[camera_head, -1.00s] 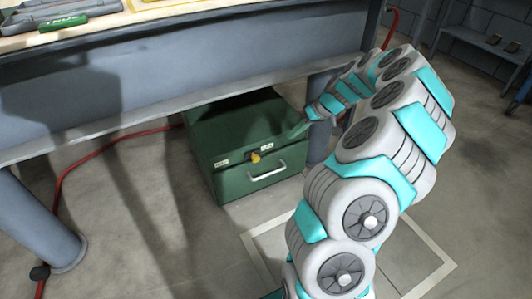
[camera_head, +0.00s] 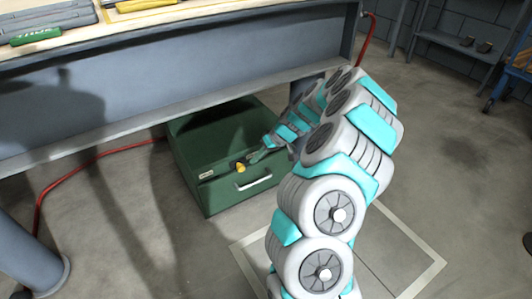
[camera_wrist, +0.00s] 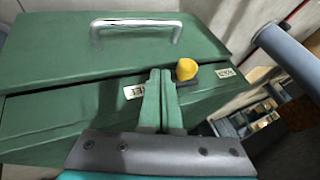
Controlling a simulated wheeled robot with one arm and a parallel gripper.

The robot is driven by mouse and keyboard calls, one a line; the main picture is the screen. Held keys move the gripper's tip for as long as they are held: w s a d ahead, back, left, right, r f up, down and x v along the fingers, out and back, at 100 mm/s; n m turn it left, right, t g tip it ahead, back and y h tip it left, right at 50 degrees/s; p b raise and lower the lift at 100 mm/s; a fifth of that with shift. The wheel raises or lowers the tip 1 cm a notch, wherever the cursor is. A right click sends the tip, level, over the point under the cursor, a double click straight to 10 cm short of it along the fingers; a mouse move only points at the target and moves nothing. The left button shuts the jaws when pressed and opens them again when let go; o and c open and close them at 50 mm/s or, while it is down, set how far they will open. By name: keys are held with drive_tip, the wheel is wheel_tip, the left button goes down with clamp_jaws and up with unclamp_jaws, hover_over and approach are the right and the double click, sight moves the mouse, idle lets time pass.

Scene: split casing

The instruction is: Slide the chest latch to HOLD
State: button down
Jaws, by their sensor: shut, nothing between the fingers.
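The green chest (camera_head: 190,192) stands on the floor below the bench; it also shows in the wrist view (camera_wrist: 60,60). Its yellow latch knob (camera_head: 240,168) sits in a dark slot above the silver handle. In the wrist view the knob (camera_wrist: 186,69) lies between two pale labels, one left (camera_wrist: 133,91) and one right (camera_wrist: 225,73); I cannot read them surely. My gripper (camera_wrist: 160,74) is shut and empty, its green fingertips just left of the knob there. I cannot tell if they touch it. In the head view my gripper (camera_head: 254,157) is right of the knob and hides one label.
The bench (camera_head: 180,85) overhangs the chest's back, with tools on top. A bench leg (camera_head: 35,250) stands at the left. A silver handle (camera_head: 254,181) juts from the chest front. A red hose (camera_head: 95,152) runs along the floor. Floor in front is open.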

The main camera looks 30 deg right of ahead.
sight(239, 166)
drive_tip(key=shift+a+f, duration=0.15)
drive_tip(key=shift+a, duration=0.85)
drive_tip(key=a, duration=0.6)
drive_tip(key=shift+s+a+b, duration=0.15)
drive_tip(key=shift+a+b, duration=0.1)
drive_tip(key=shift+b, duration=0.1)
